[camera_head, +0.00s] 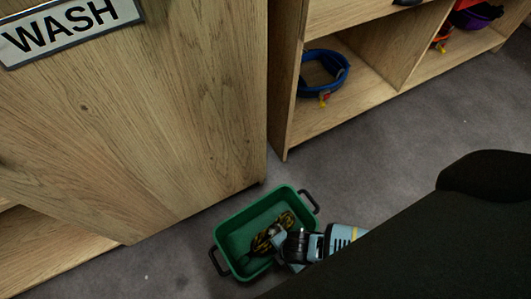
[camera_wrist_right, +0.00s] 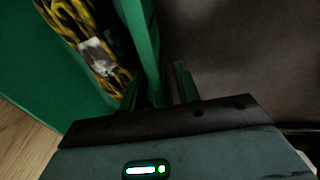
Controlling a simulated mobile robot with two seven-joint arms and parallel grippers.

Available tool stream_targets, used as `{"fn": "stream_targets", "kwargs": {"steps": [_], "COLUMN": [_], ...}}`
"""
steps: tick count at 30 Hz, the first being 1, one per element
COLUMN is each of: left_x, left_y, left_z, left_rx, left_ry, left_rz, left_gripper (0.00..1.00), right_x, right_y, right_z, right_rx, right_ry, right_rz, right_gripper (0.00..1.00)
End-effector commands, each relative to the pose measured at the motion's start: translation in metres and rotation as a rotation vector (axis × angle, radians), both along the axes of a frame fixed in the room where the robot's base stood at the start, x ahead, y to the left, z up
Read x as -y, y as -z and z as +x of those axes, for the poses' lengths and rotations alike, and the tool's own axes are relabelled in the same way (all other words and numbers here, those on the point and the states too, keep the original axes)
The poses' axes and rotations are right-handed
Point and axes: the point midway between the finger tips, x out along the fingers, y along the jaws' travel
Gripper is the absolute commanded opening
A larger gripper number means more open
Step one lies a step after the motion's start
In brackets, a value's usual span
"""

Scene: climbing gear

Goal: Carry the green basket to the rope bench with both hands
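The green basket (camera_head: 237,222) has black handles at its two ends and is low by the grey floor, in front of a wooden unit. A yellow-and-black rope (camera_head: 286,219) lies inside it. My right gripper (camera_head: 279,240) is at the basket's near-right side, partly over it. In the right wrist view the basket wall (camera_wrist_right: 139,40) runs down towards the fingers (camera_wrist_right: 160,88), with a gap to the right finger. The rope (camera_wrist_right: 85,40), with a pale band, also shows there. My left gripper is not in view. No bench marked for rope shows.
A wooden unit with a WASH sign (camera_head: 68,27) stands at the left, close behind the basket. Wooden shelves (camera_head: 375,107) at the upper right hold a blue looped item (camera_head: 325,72) and other gear. Grey floor (camera_head: 375,160) is clear between shelves and basket.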

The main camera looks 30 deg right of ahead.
Motion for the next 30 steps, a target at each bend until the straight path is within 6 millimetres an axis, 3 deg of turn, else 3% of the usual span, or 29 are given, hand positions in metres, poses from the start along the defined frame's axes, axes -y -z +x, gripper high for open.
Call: {"fn": "stream_targets", "kwargs": {"steps": [5,12,30], "left_x": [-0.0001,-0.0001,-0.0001], "left_y": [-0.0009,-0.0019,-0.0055], "left_z": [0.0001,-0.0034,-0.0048], "left_rx": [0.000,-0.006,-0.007], "left_ry": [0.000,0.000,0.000], "left_rz": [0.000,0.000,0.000], "left_gripper": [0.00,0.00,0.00], "right_x": [-0.0002,-0.0003,-0.0004], "right_y": [-0.0008,-0.0008,-0.0044], "right_z": [-0.0001,-0.0004,-0.0004], "right_rx": [0.000,0.000,0.004], "right_ry": [0.000,0.000,0.000], "right_rz": [0.000,0.000,0.003], "right_gripper": [0.29,0.00,0.00]}}
